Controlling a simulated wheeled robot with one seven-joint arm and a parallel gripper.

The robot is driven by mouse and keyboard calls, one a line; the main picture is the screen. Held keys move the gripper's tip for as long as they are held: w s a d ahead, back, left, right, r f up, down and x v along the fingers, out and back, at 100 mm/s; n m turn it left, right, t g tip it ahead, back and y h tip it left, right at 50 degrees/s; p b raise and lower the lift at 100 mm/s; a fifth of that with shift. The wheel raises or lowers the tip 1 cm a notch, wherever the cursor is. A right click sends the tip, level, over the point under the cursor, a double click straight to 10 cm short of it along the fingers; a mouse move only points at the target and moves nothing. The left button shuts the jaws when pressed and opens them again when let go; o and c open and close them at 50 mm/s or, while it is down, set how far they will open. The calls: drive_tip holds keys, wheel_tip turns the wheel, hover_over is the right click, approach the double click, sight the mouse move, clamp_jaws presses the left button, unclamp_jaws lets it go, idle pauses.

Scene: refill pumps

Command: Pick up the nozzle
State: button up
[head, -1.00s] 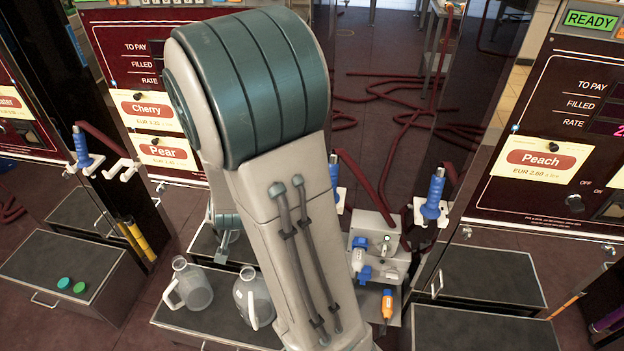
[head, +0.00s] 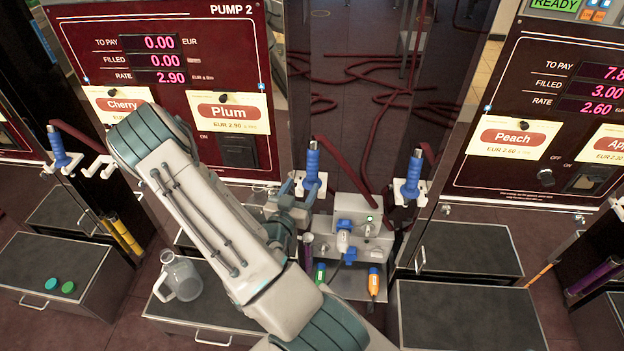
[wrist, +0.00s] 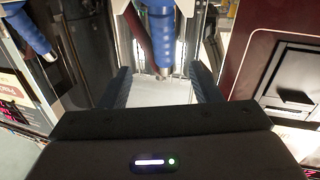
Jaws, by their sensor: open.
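A blue-handled nozzle (head: 312,168) hangs upright in a white holder beside Pump 2 in the head view. My gripper (head: 299,187) is at its left side, partly hidden by my own wrist. In the wrist view my gripper (wrist: 160,72) has its two dark fingers apart, and a blue nozzle (wrist: 158,22) with a metal tip shows in the gap between them. I cannot tell whether either finger touches it. Two similar blue nozzles hang at the left (head: 59,148) and right (head: 413,178) in the head view.
A grey box with fittings (head: 375,247) sits just right of the gripper, with an orange-handled tool (head: 374,281) below it. A clear jug (head: 181,277) stands on a low dark-topped cabinet (head: 215,318). Dark red hoses (head: 378,150) hang and lie behind. Pump panels flank the gap.

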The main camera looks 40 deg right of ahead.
sight(313, 166)
drive_tip(key=b+x, duration=0.2)
drive_tip(key=b, duration=0.1)
drive_tip(key=b+x, duration=0.1)
drive_tip(key=b, duration=0.3)
drive_tip(key=shift+w+d+f, duration=0.2)
drive_tip(key=shift+w+d, duration=0.1)
drive_tip(key=shift+w, duration=0.05)
drive_tip(key=d+b, duration=0.1)
drive_tip(key=b, duration=0.3)
drive_tip(key=p+x, duration=0.1)
drive_tip(key=x, duration=0.2)
drive_tip(key=shift+d+r, duration=0.1)
drive_tip(key=shift+r, duration=0.1)
drive_tip(key=x, duration=0.3)
drive_tip(key=f+x, duration=0.1)
drive_tip(key=shift+w+d+p, duration=0.25)
drive_tip(key=shift+w+p, duration=0.05)
drive_tip(key=shift+w, duration=0.15)
drive_tip(key=shift+r, duration=0.1)
drive_tip(key=c, duration=1.2)
